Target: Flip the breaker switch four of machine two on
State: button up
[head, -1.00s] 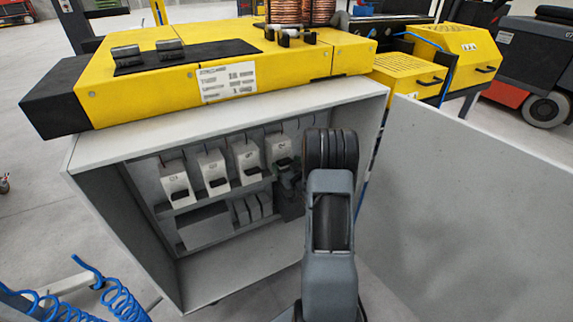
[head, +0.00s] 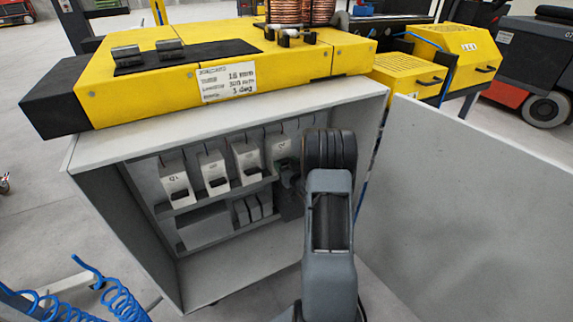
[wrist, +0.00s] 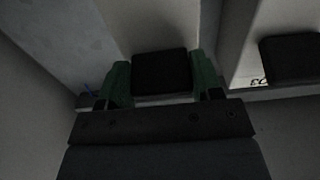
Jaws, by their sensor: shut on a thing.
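The open grey cabinet (head: 110,160) holds a row of pale breakers with black levers: the first (head: 177,184), second (head: 214,172) and third (head: 247,160). Their levers sit low on their fronts. The fourth breaker (head: 279,148) is rightmost, its lower part hidden by my gripper (head: 288,178). In the wrist view my gripper (wrist: 163,82) has a green finger on each side of the fourth breaker's black lever (wrist: 161,72) and is shut on it. A neighbouring lever (wrist: 290,58) shows to the right there. I cannot tell the fourth lever's position for sure.
The cabinet's open door (head: 480,190) stands right of my arm. Smaller grey boxes (head: 253,207) sit on the rail below the breakers. A yellow machine (head: 200,75) rests on the cabinet top. Blue coiled hose (head: 95,295) is at lower left.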

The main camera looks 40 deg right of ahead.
jog(key=shift+r+p, duration=0.4)
jog(key=shift+p, duration=0.05)
jog(key=shift+g+p, duration=0.4)
jog(key=shift+g, duration=0.3)
jog(key=shift+f, duration=0.1)
jog(key=o, duration=0.9)
jog(key=s, duration=0.4)
jog(key=s+a+r, duration=0.1)
jog(key=s, duration=0.8)
jog(key=shift+s+a+r, duration=0.25)
jog(key=shift+a+r, duration=0.15)
